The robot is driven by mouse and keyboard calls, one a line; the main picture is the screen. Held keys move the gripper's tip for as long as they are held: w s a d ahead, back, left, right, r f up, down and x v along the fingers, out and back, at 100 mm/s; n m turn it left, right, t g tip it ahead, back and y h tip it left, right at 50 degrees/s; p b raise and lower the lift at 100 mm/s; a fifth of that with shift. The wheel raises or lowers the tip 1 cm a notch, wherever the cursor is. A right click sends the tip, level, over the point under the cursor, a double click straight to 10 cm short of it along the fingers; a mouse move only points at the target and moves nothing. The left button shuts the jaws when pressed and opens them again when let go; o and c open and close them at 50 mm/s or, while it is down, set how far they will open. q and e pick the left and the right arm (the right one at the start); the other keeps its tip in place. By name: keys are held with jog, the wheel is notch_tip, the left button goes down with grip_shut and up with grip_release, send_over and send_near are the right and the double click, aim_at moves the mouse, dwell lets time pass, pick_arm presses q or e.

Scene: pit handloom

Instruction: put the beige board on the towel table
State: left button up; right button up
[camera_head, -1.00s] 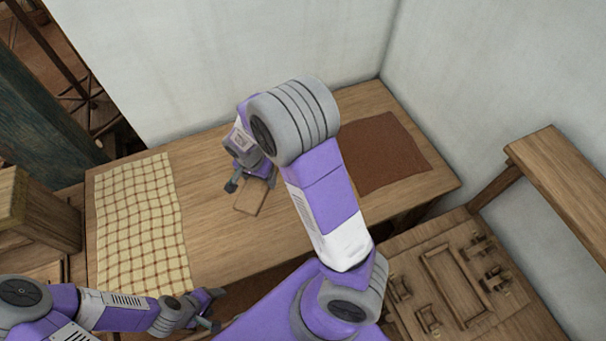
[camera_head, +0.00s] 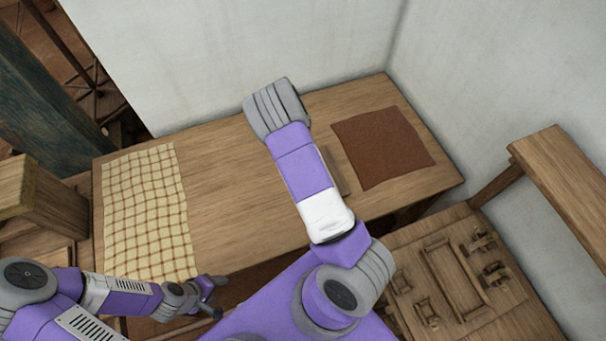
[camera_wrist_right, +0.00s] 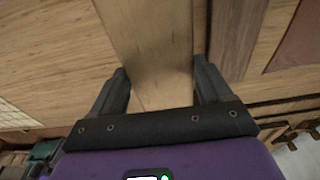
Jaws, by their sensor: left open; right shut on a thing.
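The beige board (camera_wrist_right: 155,45) is between the two fingers of my right gripper (camera_wrist_right: 160,72), which is shut on it in the right wrist view. In the head view my right arm hides that gripper and most of the board; a strip of the board (camera_head: 334,172) shows to the right of the arm. The wooden table (camera_head: 230,205) lies beneath the board; I cannot tell how high the board is above it. A checked cream towel (camera_head: 147,215) lies on its left part. My left gripper (camera_head: 216,298) is open and empty by the table's front edge.
A brown cloth (camera_head: 382,148) lies on the table's right part, close to the board. A lower wooden table with fittings (camera_head: 455,280) stands at front right, below a wooden beam (camera_head: 565,200). A wooden box (camera_head: 40,205) is at the left. The table's middle is bare.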

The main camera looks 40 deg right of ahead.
notch_tip(320, 180, down, 6)
jog(key=shift+w+f+b, duration=0.1)
jog(key=shift+f+b, duration=0.15)
jog(key=shift+b, duration=0.05)
jog(key=o, duration=1.1)
jog(key=shift+f, duration=0.1)
jog(key=shift+r, duration=0.2)
jog(key=r, duration=0.4)
jog(key=r+p, duration=0.1)
jog(key=r, duration=0.3)
jog(key=w+r, duration=0.1)
jog(key=r, duration=0.3)
jog(key=shift+w+d, duration=0.1)
jog(key=shift+d, duration=0.15)
